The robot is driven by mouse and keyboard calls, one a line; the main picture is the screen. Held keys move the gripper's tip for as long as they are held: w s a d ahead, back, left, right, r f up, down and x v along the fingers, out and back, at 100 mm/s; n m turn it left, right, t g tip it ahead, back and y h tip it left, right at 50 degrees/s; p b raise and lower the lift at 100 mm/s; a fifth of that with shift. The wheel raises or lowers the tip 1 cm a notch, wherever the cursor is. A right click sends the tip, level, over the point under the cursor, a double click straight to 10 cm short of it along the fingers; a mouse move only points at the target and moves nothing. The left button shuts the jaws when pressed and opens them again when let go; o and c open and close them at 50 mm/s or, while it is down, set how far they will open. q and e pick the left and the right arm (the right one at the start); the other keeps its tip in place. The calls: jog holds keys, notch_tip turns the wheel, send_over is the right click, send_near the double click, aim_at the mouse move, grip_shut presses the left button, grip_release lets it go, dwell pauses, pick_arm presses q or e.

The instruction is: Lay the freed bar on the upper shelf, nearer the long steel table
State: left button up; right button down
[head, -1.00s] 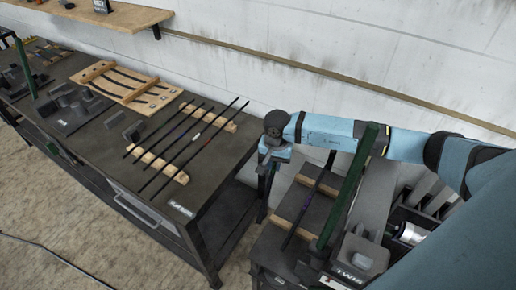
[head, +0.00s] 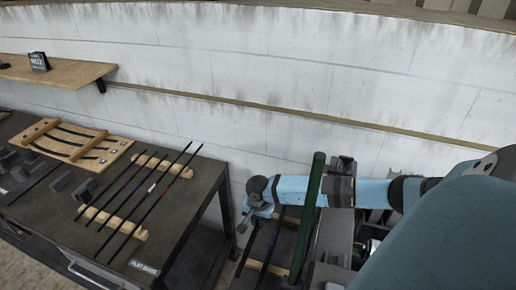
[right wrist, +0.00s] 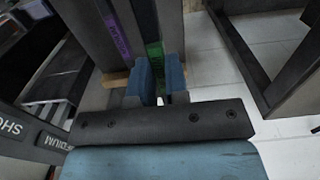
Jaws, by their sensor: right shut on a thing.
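My right gripper (head: 243,226) is at the left end of my blue arm, low beside the small stand. In the right wrist view its two fingers (right wrist: 158,72) are shut on a dark bar with a green band (right wrist: 155,48). I cannot make out this bar clearly in the head view. A thin dark bar (head: 270,245) lies on wooden slats on the small stand, right of the gripper. A purple-banded dark piece (right wrist: 117,35) is left of the fingers in the wrist view. The long steel table (head: 190,222) stands to the left. My left gripper is out of view.
Several thin bars (head: 147,203) lie on two wooden rests on the steel table. A thick green post (head: 308,220) rises in front of my right arm. A wooden wall shelf (head: 60,70) is at the upper left. Labelled dark holders (right wrist: 52,140) are left in the wrist view.

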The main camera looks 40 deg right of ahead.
jog(key=shift+f+b, duration=0.5)
jog(key=shift+f, duration=1.8)
jog(key=shift+f+b, duration=0.95)
jog(key=shift+f, duration=0.1)
jog(key=shift+b, duration=0.3)
jog(key=shift+f+b, duration=0.25)
jog(key=shift+b, duration=0.1)
jog(key=c, duration=1.1)
grip_release()
jog(key=shift+a, duration=0.1)
jog(key=shift+o, duration=0.2)
